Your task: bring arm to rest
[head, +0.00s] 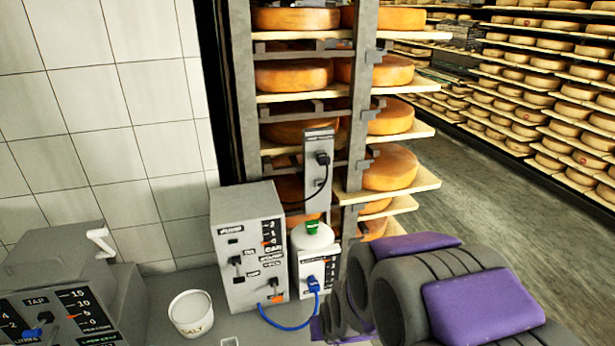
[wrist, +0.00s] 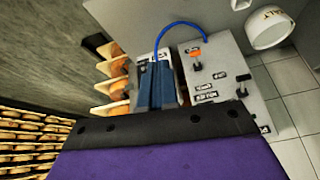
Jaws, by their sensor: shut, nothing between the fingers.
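My arm, grey with purple covers, reaches in from the lower right of the head view. My gripper (wrist: 155,72) shows in the wrist view as two blue-grey fingers beyond a black edge and a purple cover. The fingers are together with nothing between them. They appear in front of the control boxes, but I cannot tell how far away those are. In the head view the fingers are hidden or cannot be made out.
A grey control box (head: 245,248) and a smaller white unit (head: 312,247) with a blue cable (head: 282,323) stand on the counter. A salt tub (head: 191,313) is left of them. A cheese rack (head: 354,140) stands behind. Open floor (head: 460,190) lies right.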

